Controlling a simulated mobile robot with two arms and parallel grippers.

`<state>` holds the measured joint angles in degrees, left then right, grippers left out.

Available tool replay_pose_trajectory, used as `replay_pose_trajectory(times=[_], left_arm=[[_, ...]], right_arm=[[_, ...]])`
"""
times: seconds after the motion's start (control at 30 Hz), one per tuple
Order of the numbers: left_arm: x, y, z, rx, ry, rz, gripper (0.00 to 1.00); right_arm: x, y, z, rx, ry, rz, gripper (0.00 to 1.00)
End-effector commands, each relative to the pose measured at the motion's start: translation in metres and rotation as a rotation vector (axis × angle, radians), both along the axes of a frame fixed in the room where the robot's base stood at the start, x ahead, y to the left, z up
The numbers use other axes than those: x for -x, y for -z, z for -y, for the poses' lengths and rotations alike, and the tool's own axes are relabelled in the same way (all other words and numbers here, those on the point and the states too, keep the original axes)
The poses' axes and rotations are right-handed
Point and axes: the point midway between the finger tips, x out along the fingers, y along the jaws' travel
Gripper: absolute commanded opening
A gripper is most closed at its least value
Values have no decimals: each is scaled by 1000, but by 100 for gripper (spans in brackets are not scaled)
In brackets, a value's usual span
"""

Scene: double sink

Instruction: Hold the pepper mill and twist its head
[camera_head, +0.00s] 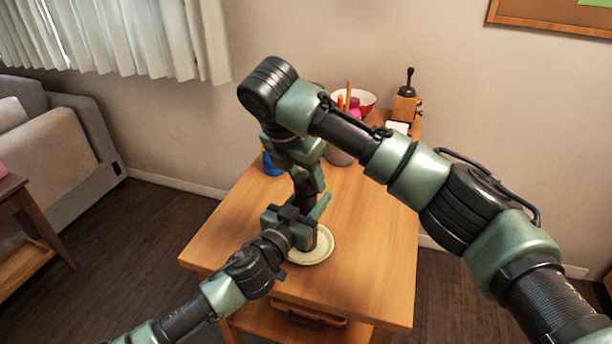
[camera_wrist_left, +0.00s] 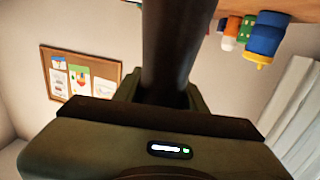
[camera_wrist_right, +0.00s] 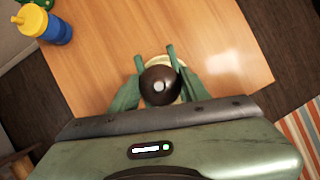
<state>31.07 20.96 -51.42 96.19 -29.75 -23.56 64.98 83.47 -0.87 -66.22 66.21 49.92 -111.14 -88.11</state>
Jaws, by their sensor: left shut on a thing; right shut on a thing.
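The pepper mill is dark brown and upright on a pale saucer (camera_head: 327,250) near the table's front. Its round head (camera_wrist_right: 158,84), with a silver knob on top, shows in the right wrist view; its dark body (camera_wrist_left: 180,45) fills the middle of the left wrist view. My left gripper (camera_head: 308,228) is shut around the body from the front left. My right gripper (camera_head: 308,185) comes down from above and is shut on the head, one finger on each side. The arms and grippers hide much of the mill in the head view.
The wooden table (camera_head: 375,230) has free room right of the saucer. At its back stand a blue cup (camera_head: 271,165) with a yellow lid in the right wrist view, a utensil holder (camera_head: 338,156), a red-and-white bowl (camera_head: 366,99) and a coffee grinder (camera_head: 405,103).

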Motion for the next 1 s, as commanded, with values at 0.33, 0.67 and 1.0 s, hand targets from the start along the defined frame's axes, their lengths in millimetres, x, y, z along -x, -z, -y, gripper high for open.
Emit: replay_pose_trajectory(times=[0.33, 0.67, 1.0], left_arm=[[0, 0, 0, 0, 0, -1, 0], [0, 0, 0, 0, 0, -1, 0], [0, 0, 0, 0, 1, -1, 0]], right_arm=[[-1, -1, -1, 1, 333, 1, 6], [-1, -1, -1, 0, 630, 1, 6], [-2, -1, -1, -4, 837, 2, 6]])
